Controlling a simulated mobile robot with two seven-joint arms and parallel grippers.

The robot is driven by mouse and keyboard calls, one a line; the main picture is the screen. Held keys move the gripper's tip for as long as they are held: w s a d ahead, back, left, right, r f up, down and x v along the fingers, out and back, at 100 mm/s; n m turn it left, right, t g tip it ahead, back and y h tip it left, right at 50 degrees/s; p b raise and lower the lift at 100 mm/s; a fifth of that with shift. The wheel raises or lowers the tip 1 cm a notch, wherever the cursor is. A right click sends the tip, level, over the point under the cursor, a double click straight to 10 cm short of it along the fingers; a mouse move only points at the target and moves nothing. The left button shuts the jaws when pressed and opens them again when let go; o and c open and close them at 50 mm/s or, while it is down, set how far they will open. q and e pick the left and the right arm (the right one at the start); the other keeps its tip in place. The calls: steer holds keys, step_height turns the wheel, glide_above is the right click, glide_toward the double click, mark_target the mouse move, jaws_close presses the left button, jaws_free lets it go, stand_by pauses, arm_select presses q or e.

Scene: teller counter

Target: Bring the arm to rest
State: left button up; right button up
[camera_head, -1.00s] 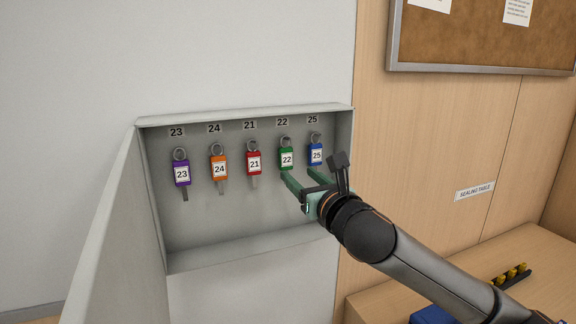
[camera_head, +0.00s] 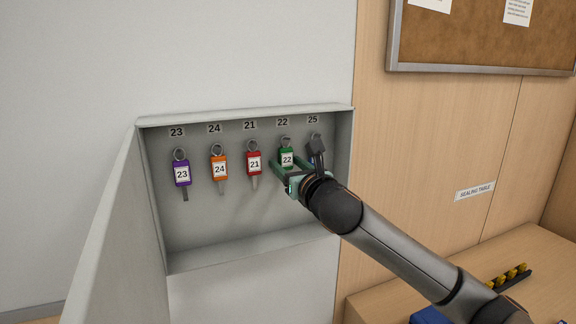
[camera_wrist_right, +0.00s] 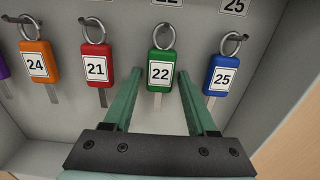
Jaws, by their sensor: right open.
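My right gripper (camera_head: 288,168) is in front of the open key cabinet (camera_head: 205,255). Its jaws are open, one finger on each side of the green key tag 22 (camera_head: 287,154). In the right wrist view the gripper's green fingers (camera_wrist_right: 158,78) flank the lower part of the green tag (camera_wrist_right: 161,68), with gaps showing on both sides. The tag hangs by its ring from its hook below the label 22. The blue tag 25 (camera_wrist_right: 221,76) hangs just right of the right finger; my wrist hides it in the head view. My left gripper is not in view.
The purple tag 23 (camera_head: 182,173), orange tag 24 (camera_head: 220,169) and red tag 21 (camera_head: 254,164) hang to the left. The cabinet door (camera_head: 112,235) stands open at left. A wooden counter (camera_head: 535,255) with a blue object (camera_head: 428,316) is at lower right.

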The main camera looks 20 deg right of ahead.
steer(key=shift+w, duration=0.15)
steer(key=shift+c, duration=0.3)
steer(key=c, duration=0.8)
steer(key=shift+r, duration=0.55)
steer(key=shift+s+a, duration=0.15)
steer(key=shift+s, duration=2.1)
steer(key=shift+s+a, duration=0.1)
steer(key=shift+s, duration=2.15)
